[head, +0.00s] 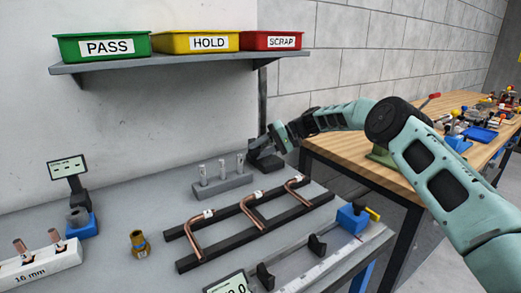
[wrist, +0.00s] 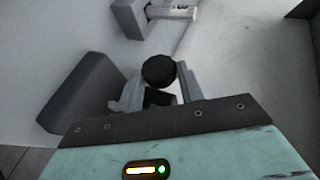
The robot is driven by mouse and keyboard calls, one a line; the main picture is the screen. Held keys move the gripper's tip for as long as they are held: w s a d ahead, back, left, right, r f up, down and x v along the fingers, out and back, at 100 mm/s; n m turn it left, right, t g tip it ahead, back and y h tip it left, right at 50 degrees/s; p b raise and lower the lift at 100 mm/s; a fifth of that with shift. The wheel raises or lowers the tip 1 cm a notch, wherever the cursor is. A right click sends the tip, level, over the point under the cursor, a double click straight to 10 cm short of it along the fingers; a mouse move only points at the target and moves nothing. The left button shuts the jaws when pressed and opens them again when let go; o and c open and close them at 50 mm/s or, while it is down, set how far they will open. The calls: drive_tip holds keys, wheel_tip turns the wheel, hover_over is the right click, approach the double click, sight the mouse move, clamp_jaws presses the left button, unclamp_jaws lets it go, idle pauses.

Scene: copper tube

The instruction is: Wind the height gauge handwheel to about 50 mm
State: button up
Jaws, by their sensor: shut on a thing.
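My gripper (head: 275,140) reaches down at the back right of the grey bench, beside a dark block-like stand that I take as the height gauge (head: 265,162). In the wrist view my gripper (wrist: 157,88) has its two grey fingers on either side of a round black knob, likely the handwheel (wrist: 158,70), and is shut on it. The gauge's dark grey body (wrist: 88,92) lies to the left of the fingers. The gauge's scale and reading are not visible, and my wrist hides part of the gauge in the head view.
A grey block with several upright pins (head: 222,186) stands just left of the gauge. Copper tubes lie on a black rack (head: 250,222) in front. A shelf (head: 180,62) with PASS, HOLD and SCRAP bins hangs above. A wooden bench (head: 345,152) stands to the right.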

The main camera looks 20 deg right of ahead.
drive_tip(key=shift+s+a+f, duration=0.25)
drive_tip(key=shift+a+f, duration=0.05)
drive_tip(key=shift+a, duration=0.2)
drive_tip(key=o, duration=1)
drive_tip(key=shift+c, duration=0.2)
drive_tip(key=shift+w+d, duration=0.1)
drive_tip(key=shift+d+r, duration=0.1)
drive_tip(key=shift+d, duration=0.1)
